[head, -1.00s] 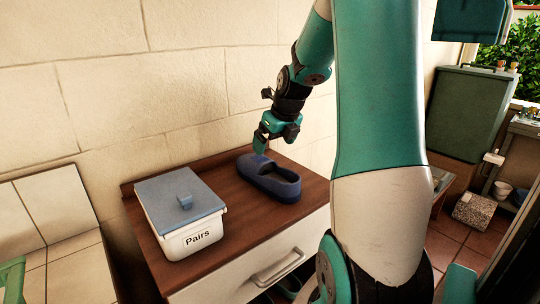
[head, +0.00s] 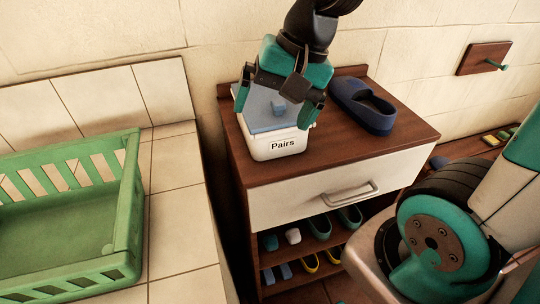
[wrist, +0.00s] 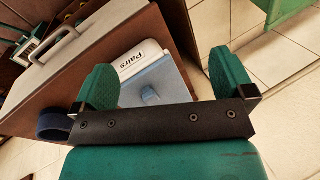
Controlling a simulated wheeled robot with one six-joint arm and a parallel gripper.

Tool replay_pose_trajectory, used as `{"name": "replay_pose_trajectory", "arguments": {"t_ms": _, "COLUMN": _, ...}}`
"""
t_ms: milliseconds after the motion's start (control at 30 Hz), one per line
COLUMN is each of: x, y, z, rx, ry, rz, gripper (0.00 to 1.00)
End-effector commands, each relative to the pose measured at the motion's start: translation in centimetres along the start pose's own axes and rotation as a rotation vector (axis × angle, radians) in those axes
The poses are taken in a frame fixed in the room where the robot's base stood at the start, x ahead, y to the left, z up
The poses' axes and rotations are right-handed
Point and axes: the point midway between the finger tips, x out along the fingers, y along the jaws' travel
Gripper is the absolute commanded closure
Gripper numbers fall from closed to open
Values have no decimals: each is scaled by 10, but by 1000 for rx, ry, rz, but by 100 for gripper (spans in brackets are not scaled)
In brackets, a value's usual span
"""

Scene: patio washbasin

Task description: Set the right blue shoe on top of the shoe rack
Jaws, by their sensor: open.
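A dark blue shoe (head: 362,107) rests on the brown top of the shoe rack (head: 352,150), at its right part near the wall. Its edge also shows at the left in the wrist view (wrist: 52,124). My gripper (head: 274,104) is open and empty. It hangs over the white box marked "Pairs" (head: 282,145), left of the shoe and apart from it. In the wrist view the box's blue lid (wrist: 165,82) with its knob lies between and beyond my two green fingers (wrist: 163,78). Whether a finger touches the box cannot be told.
The rack has a white drawer (head: 310,196) and lower shelves with several small shoes (head: 320,227). A green crate (head: 70,215) stands on the tiled ledge at left. A wall peg (head: 484,60) is at upper right. Free room remains on the rack top before the shoe.

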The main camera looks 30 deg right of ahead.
Motion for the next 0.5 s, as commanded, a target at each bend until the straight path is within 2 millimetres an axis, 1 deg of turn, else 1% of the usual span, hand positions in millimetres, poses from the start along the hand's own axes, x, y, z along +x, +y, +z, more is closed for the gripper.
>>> {"name": "replay_pose_trajectory", "arguments": {"t_ms": 33, "x": 3, "y": -8, "z": 26, "rx": -222, "ry": -37, "rz": -3, "gripper": 0}}
{"name": "replay_pose_trajectory", "arguments": {"t_ms": 100, "x": 5, "y": -13, "z": 56, "rx": -500, "ry": -82, "rz": -14, "gripper": 0}}
{"name": "replay_pose_trajectory", "arguments": {"t_ms": 200, "x": 7, "y": -14, "z": 87, "rx": -801, "ry": -129, "rz": -34, "gripper": 0}}
{"name": "replay_pose_trajectory", "arguments": {"t_ms": 300, "x": 8, "y": -13, "z": 105, "rx": -986, "ry": -158, "rz": -51, "gripper": 0}}
{"name": "replay_pose_trajectory", "arguments": {"t_ms": 333, "x": 8, "y": -13, "z": 108, "rx": -1019, "ry": -163, "rz": -54, "gripper": 0}}
{"name": "replay_pose_trajectory", "arguments": {"t_ms": 400, "x": 8, "y": -12, "z": 113, "rx": -1063, "ry": -171, "rz": -58, "gripper": 0}}
{"name": "replay_pose_trajectory", "arguments": {"t_ms": 500, "x": 8, "y": -12, "z": 113, "rx": -1076, "ry": -172, "rz": -60, "gripper": 0}}
